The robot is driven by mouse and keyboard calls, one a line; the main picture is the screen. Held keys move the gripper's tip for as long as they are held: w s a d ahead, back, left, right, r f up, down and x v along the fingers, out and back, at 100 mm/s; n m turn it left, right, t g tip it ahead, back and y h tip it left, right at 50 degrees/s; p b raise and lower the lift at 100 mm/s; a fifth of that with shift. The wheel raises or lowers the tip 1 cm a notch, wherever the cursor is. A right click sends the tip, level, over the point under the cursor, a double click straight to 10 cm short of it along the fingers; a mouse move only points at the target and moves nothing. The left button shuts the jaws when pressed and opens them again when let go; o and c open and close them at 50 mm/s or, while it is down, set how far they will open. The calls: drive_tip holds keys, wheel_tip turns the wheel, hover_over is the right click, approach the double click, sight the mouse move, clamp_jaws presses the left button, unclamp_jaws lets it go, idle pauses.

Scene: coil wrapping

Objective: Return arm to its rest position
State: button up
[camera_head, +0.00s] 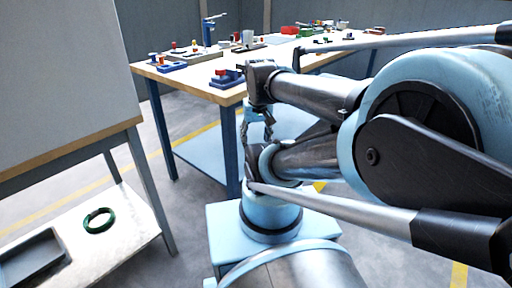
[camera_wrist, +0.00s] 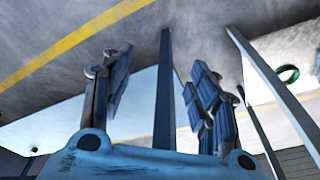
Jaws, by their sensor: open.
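A green coil (camera_head: 91,226) lies flat on the low white shelf (camera_head: 122,236) at the lower left of the head view. It also shows at the right edge of the wrist view (camera_wrist: 294,76). My gripper (camera_wrist: 163,72) is open and empty, with its two dark padded fingers well apart in the wrist view. The coil is off to the right of the fingers and is not touched by them.
A dark grey tray (camera_head: 35,262) sits beside the coil. A workbench (camera_head: 198,84) with several small blue, red and white parts stands behind my arm. A grey-white panel (camera_head: 60,75) rises at the left. The floor between the two stations is clear, with yellow lines.

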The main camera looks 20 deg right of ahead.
drive_tip(key=shift+s+a+f+n, duration=0.1)
drive_tip(key=shift+s+f+n, duration=0.1)
drive_tip(key=shift+s+f, duration=0.35)
drive_tip(key=shift+s+f+n, duration=0.2)
drive_tip(key=shift+s+f, duration=0.05)
drive_tip(key=shift+f, duration=0.45)
drive_tip(key=shift+w+f, duration=0.2)
drive_tip(key=shift+w, duration=0.25)
idle(0.6)
